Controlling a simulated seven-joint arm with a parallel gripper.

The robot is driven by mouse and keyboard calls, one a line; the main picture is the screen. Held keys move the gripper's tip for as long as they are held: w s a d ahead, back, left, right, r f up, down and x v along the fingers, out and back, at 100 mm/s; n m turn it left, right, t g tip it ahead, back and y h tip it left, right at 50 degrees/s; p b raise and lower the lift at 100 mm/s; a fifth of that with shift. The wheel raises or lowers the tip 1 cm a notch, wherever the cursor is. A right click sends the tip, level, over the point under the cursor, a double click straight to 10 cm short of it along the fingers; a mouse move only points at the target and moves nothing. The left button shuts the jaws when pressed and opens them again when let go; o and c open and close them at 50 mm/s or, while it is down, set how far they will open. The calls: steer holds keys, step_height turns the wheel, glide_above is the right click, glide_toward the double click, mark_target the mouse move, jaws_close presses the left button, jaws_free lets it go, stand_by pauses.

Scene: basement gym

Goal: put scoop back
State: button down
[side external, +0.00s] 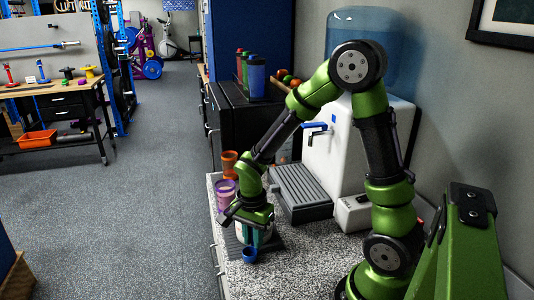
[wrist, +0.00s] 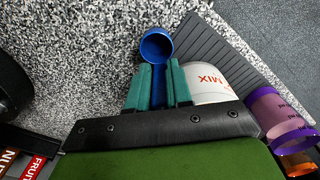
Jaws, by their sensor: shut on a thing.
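The blue scoop (wrist: 157,44) shows in the wrist view with its bowl beyond my fingertips and its handle between them. My gripper (wrist: 158,88) is shut on that handle with its teal fingers. In the side view the scoop (side external: 249,255) hangs just below my gripper (side external: 254,240), low over the speckled counter; I cannot tell if it touches. A white tub marked MIX (wrist: 208,80) stands right beside the fingers in the wrist view, partly hidden by my gripper. In the side view the tub is mostly hidden behind my gripper.
A dark ridged mat (wrist: 205,42) lies under the tub. A purple cup (side external: 226,195) and an orange cup (side external: 229,160) stand behind my gripper. A water dispenser (side external: 330,150) with a drip tray (side external: 300,188) stands further back. Speckled counter (side external: 300,255) is clear at front.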

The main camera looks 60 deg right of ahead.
steer(key=shift+f, duration=0.4)
steer(key=shift+f, duration=0.1)
steer(key=c, duration=1)
jaws_free()
steer(key=shift+c, duration=0.2)
step_height(320, 180, up, 12)
steer(key=shift+a+f, duration=0.1)
steer(key=s+a+r+n+t+y, duration=0.2)
steer(key=s+a+r+n+t, duration=0.4)
steer(key=n, duration=0.8)
step_height(320, 180, up, 4)
steer(key=shift+s+f+t, duration=0.15)
steer(key=shift+s+t, duration=0.45)
steer(key=shift+s, duration=0.2)
